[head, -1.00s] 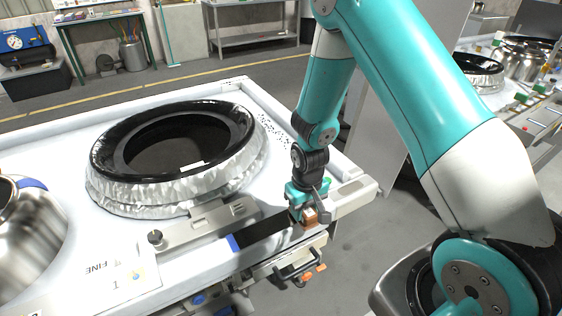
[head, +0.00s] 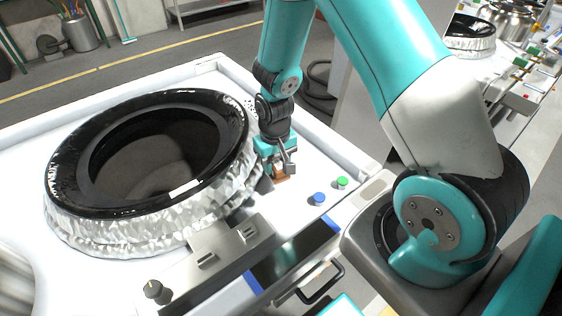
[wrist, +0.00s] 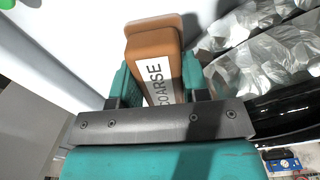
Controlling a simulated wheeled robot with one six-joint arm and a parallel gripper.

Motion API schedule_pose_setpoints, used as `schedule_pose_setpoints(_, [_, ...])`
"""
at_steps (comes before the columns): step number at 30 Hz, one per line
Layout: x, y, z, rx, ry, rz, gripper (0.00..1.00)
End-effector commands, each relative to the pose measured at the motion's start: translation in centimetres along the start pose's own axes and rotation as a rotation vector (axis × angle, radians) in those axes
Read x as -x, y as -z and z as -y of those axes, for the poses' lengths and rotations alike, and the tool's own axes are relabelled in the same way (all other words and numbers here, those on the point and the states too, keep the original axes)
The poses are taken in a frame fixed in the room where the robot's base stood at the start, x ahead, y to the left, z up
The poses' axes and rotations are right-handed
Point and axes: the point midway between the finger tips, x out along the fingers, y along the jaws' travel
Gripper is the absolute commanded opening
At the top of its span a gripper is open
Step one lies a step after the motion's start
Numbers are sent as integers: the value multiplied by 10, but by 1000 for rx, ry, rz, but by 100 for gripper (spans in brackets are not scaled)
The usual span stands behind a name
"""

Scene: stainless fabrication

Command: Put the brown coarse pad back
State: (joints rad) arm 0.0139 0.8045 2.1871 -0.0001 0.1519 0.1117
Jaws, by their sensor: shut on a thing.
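The brown coarse pad (wrist: 155,52) is a brown block with a white label reading "COARSE" in the wrist view. My gripper (wrist: 152,85) is shut on it, with a teal finger on each side. In the head view my gripper (head: 279,165) points down over the white bench top, just right of the foil-wrapped ring. Only a small brown part of the pad (head: 280,172) shows there below the fingers. I cannot tell whether the pad touches the bench.
A large black ring with a crinkled foil skirt (head: 75,222) stands close left of my gripper. A grey metal bracket (head: 207,262) lies in front of it. Blue (head: 318,198) and green (head: 342,182) buttons sit to the right. The bench top (head: 232,83) is clear behind the gripper.

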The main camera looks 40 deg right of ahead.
Motion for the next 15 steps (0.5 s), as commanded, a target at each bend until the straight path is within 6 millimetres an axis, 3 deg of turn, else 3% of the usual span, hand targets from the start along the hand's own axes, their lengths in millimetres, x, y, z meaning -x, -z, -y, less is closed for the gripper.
schedule_pose_setpoints(2, [7, 16, -8, -164, 2, -14, 20])
schedule_pose_setpoints(6, [40, 38, -28, -567, 5, -17, 20])
schedule_pose_setpoints(12, [95, 46, -56, -1097, 7, -12, 20])
schedule_pose_setpoints(15, [116, 44, -63, -1272, 6, -9, 20])
